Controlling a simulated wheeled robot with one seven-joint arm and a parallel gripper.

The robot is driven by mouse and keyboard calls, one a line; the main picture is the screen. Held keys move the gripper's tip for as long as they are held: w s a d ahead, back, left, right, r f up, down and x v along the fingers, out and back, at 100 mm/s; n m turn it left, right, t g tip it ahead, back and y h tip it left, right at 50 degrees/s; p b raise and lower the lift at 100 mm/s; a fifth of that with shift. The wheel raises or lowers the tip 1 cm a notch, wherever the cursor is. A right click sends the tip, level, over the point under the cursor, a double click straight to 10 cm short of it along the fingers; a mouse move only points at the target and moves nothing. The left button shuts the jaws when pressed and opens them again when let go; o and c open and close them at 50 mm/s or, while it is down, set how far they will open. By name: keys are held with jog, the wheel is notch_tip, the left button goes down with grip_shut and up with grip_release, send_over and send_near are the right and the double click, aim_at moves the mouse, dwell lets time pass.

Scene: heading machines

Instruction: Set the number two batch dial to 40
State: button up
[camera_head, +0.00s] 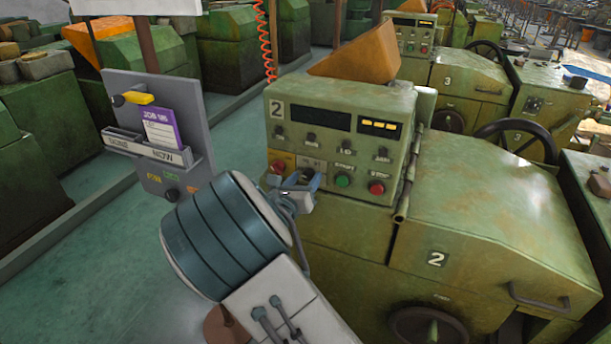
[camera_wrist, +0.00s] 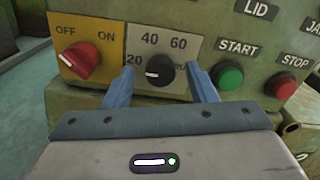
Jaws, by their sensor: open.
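The number two machine's panel (camera_head: 330,140) carries a "2" plate at its upper left. In the wrist view the batch dial (camera_wrist: 160,70) is a black knob on a grey plate marked 20, 40 and 60. Its white pointer points left, near the 20. My gripper (camera_wrist: 163,76) is open, with one blue finger on each side of the knob. I cannot tell whether either finger touches it. In the head view my gripper (camera_head: 302,184) is at the panel's lower row and hides the dial.
Left of the dial is a red OFF/ON switch (camera_wrist: 79,61). To its right are the green START button (camera_wrist: 228,76) and the red STOP button (camera_wrist: 280,87), close to the right finger. A grey job board (camera_head: 160,135) stands left of the arm.

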jog(key=shift+w+d, duration=0.2)
jog(key=shift+w, duration=0.35)
jog(key=c, duration=1)
